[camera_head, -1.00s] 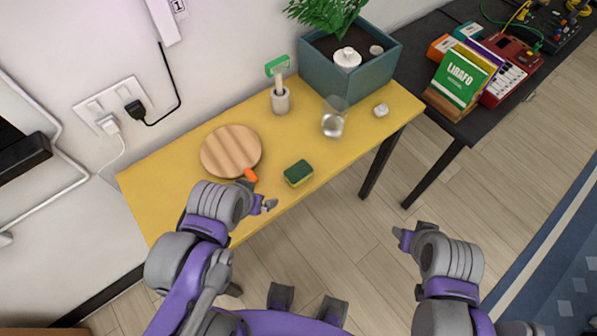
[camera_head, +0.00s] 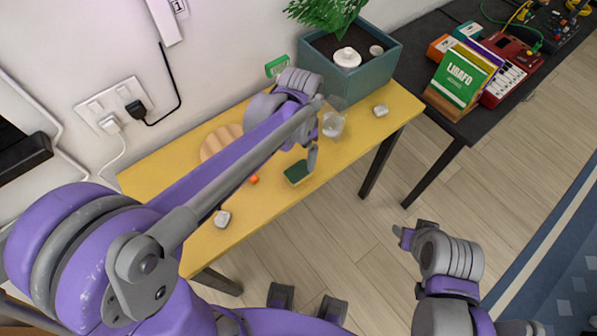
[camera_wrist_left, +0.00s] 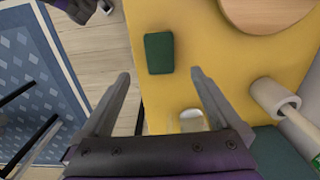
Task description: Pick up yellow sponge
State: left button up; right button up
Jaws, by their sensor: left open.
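The sponge (camera_head: 298,173) lies on the yellow table near its front edge, dark green side up, with a thin yellow layer below. It also shows in the left wrist view (camera_wrist_left: 159,53), just beyond and between the fingertips. My left gripper (camera_head: 314,132) is above the table at the sponge's far side, open and empty. Its two fingers are spread wide in the left wrist view (camera_wrist_left: 160,74). My right gripper (camera_head: 412,234) hangs over the floor to the right, away from the table; its opening is unclear.
A clear glass (camera_head: 333,124) stands close beside my left gripper. A round wooden board (camera_head: 217,142) is partly hidden by my left arm. A small white object (camera_head: 222,219), an orange piece (camera_head: 254,179) and another white object (camera_head: 381,110) lie on the table. A planter (camera_head: 370,78) stands behind.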

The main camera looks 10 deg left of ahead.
aim_at(299, 171)
pick_arm(q)
notch_tip(299, 171, down, 10)
jog(key=shift+s+a+r, duration=0.15)
jog(key=shift+r, duration=0.1)
dwell(0.3)
jog(key=c, duration=1.5)
notch_tip(299, 171, up, 10)
jog(key=shift+r, duration=0.1)
grip_shut()
